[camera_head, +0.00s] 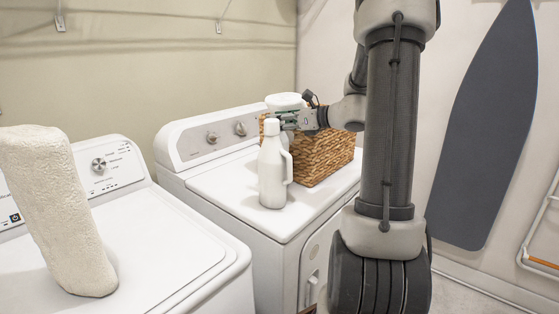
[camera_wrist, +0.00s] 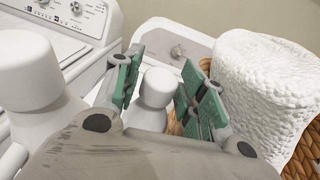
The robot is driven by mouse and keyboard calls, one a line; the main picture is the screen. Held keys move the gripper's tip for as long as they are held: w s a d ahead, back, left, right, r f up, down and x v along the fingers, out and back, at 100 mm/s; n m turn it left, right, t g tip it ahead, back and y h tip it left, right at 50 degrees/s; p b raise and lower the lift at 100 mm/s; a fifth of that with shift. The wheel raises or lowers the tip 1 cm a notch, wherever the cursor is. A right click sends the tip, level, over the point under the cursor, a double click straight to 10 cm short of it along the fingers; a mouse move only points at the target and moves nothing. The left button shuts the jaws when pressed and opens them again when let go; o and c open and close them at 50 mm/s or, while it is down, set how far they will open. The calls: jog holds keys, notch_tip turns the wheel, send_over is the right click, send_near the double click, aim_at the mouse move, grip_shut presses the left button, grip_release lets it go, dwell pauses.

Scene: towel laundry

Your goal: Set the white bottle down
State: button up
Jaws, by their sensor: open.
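In the head view, a white bottle (camera_head: 272,172) with a side handle stands upright on the right-hand machine. My gripper (camera_head: 288,119) is level with its cap, just behind and right of it. In the wrist view, my gripper (camera_wrist: 160,67) is open, its green pads spread on both sides of a white bottle's cap (camera_wrist: 157,87); a gap shows around the cap. Another white capped bottle (camera_wrist: 30,75) stands close outside the left finger. I cannot tell for sure which of the two is the bottle in the head view. The lower bodies are partly hidden by my gripper.
A wicker basket (camera_head: 315,160) holding a white towel (camera_head: 285,101) stands right beside my gripper. The right-hand machine's top (camera_head: 225,190) has free room left of the bottle. A cream towel (camera_head: 55,210) stands on the left-hand machine (camera_head: 165,240). An ironing board (camera_head: 487,130) leans on the wall.

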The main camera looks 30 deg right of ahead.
grip_shut()
jog(key=shift+r, duration=0.2)
dwell(0.3)
